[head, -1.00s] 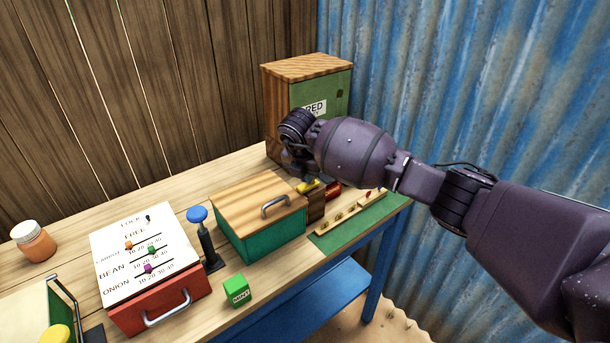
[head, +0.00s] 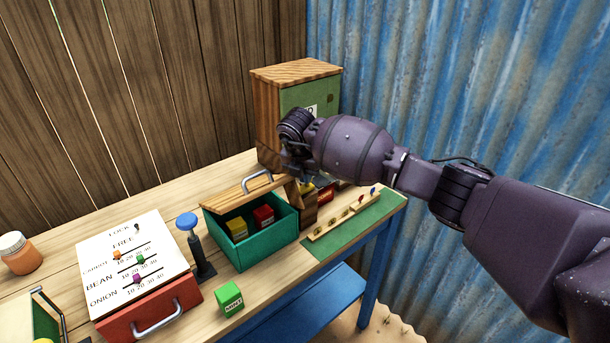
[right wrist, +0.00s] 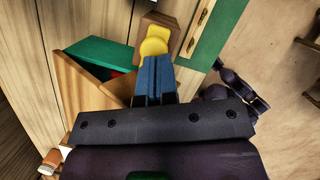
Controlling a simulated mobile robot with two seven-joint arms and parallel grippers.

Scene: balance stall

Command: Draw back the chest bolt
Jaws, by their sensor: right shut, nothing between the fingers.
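The chest is a green box (head: 266,243) with a wooden lid (head: 238,194); the lid stands raised and tilted, with a metal handle. A yellow block (head: 238,228) and a red block (head: 264,216) lie inside. A brown wooden post (head: 309,211) stands at the chest's right side, with a yellow piece on it that shows best in the right wrist view (right wrist: 154,46); whether this is the bolt I cannot tell. My right gripper (head: 299,179) is shut and empty, its blue fingertips (right wrist: 154,62) right at the yellow piece. Touching or apart is unclear. My left gripper is out of view.
A wooden cabinet with a green door (head: 296,96) stands behind my right gripper. A green mat (head: 357,231) with a pegged rail lies to the right. A blue-topped plunger (head: 187,221), a green cube (head: 230,299) and a red slider box (head: 150,313) are left of and before the chest.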

